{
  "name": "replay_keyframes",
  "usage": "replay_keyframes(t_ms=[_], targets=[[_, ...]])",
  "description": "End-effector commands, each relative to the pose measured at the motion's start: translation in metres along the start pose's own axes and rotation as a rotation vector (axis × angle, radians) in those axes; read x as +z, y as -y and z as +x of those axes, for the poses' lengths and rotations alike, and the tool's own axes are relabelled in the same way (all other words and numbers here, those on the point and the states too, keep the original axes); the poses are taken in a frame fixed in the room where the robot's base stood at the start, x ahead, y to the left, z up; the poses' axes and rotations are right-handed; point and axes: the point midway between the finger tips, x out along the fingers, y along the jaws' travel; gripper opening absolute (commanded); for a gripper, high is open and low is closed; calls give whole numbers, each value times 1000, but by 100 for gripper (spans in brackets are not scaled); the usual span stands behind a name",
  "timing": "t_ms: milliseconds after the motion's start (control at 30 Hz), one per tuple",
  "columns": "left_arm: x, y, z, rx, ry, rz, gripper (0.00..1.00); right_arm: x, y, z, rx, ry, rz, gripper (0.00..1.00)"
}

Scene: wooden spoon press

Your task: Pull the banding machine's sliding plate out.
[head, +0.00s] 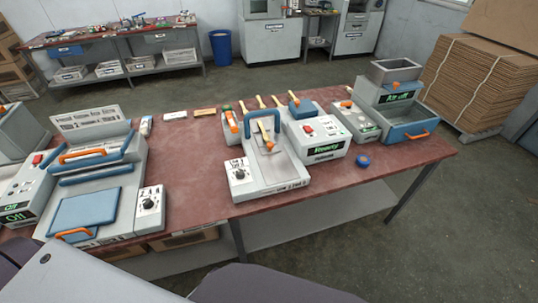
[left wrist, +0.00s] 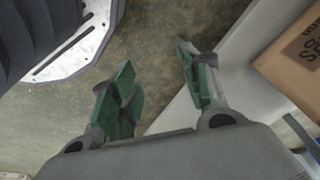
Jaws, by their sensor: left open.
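No machine is legibly marked as the banding machine. The middle machine (head: 262,194) on the red table has a blue arched handle (head: 250,122), a grey flat plate (head: 285,172) and a wooden spoon (head: 266,137) lying over the plate's far part. A black dial is on its left side. I cannot tell how far the plate is slid. My left gripper (left wrist: 160,85) shows in the left wrist view, with green fingertips spread apart and nothing between them. It is over the floor, away from the machines. Neither gripper shows in the head view.
The red table (head: 205,185) has a blue-lidded machine (head: 95,180) at left, a white box with a green display (head: 318,140), and a hopper machine with a blue tray (head: 408,125) at right. A round blue object (head: 363,161) lies near the front edge. A cardboard box (left wrist: 290,50) is beside my left gripper.

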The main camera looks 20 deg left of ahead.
Motion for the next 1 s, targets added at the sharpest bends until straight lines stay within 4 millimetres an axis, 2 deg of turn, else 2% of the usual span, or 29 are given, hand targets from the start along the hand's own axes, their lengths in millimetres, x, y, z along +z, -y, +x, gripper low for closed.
replay_keyframes(t_ms=[33, 200, 567, 867, 1000], targets=[[-10, 0, -13, 0, -7, -1, 47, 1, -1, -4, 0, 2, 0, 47], [-38, 0, -51, 1, -21, -2, 47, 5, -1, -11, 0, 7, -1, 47], [-93, 2, -142, -5, -57, 21, 47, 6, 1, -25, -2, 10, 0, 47], [-137, 4, -230, -32, -105, 121, 47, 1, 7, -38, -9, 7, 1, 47], [-163, 5, -276, -67, -142, 237, 47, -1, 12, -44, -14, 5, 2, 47]])
